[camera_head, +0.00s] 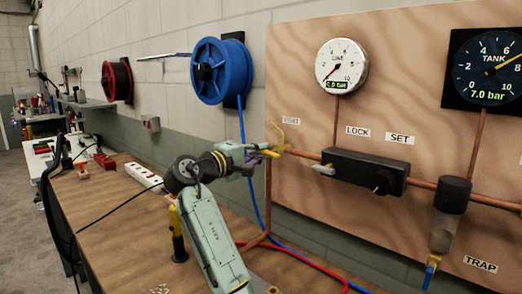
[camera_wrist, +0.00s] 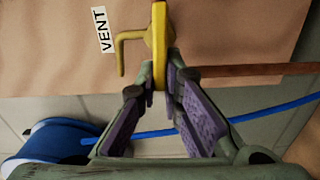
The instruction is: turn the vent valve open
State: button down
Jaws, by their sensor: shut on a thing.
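The vent valve (camera_head: 279,136) is a yellow fitting with a bent handle at the left edge of the wooden panel. In the wrist view the yellow vent valve (camera_wrist: 159,42) shows a straight bar and a hooked arm, beside the VENT label (camera_wrist: 102,29). My gripper (camera_head: 268,152) reaches it from the left. In the wrist view my gripper (camera_wrist: 161,82) has its purple-padded fingers closed on the lower end of the yellow bar. The fingers hide part of that end.
A copper pipe (camera_head: 306,154) runs right from the valve to a black regulator block (camera_head: 366,172). The LINE gauge (camera_head: 341,66) reads 0.0 bar and the TANK gauge (camera_head: 487,66) 7.0 bar. A blue hose (camera_head: 245,150) hangs behind my arm. The wooden bench (camera_head: 110,215) lies below.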

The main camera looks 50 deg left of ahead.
jog(key=shift+f+n, duration=0.1)
jog(key=shift+n, duration=0.3)
jog(key=c, duration=1.7)
grip_release()
jog(key=s, duration=0.7)
jog(key=shift+s+d, duration=0.25)
jog(key=shift+d, duration=0.15)
